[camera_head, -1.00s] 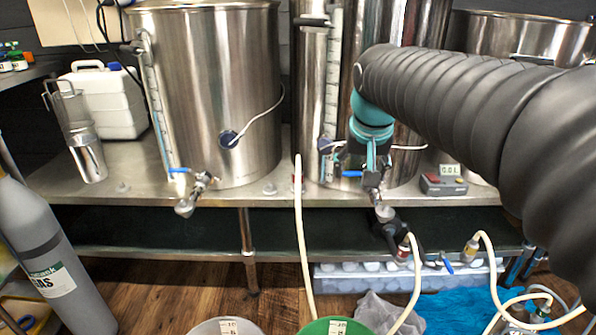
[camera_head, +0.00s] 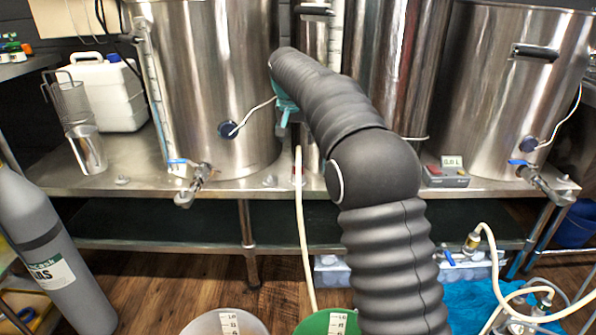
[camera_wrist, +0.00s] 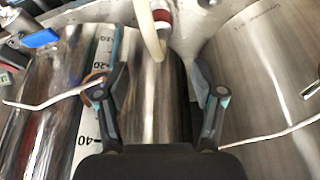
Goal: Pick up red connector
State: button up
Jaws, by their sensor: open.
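In the wrist view, the red connector (camera_wrist: 161,16) shows near the top centre, a red and white piece beside the end of a cream hose (camera_wrist: 147,38). In the head view, the red connector (camera_head: 298,178) is a small reddish spot on the upright cream hose (camera_head: 303,225), at the bench's front edge. My gripper (camera_wrist: 159,70) is open and empty, its two fingers spread wide, with the connector beyond the fingertips. In the head view, my arm hides most of the gripper; only a teal part shows in front of the tanks.
Steel tanks (camera_head: 215,80) stand on a steel bench, with valves at its front edge. A grey gas cylinder (camera_head: 45,260) stands left. A white bucket (camera_head: 222,322) and a green bucket (camera_head: 328,322) are below. A small display box (camera_head: 446,175) sits right of my arm.

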aim_at(299, 164)
jog(key=b+x, duration=0.1)
jog(key=x, duration=1.2)
jog(key=shift+w+f, duration=0.15)
jog(key=shift+f, duration=0.1)
grip_shut()
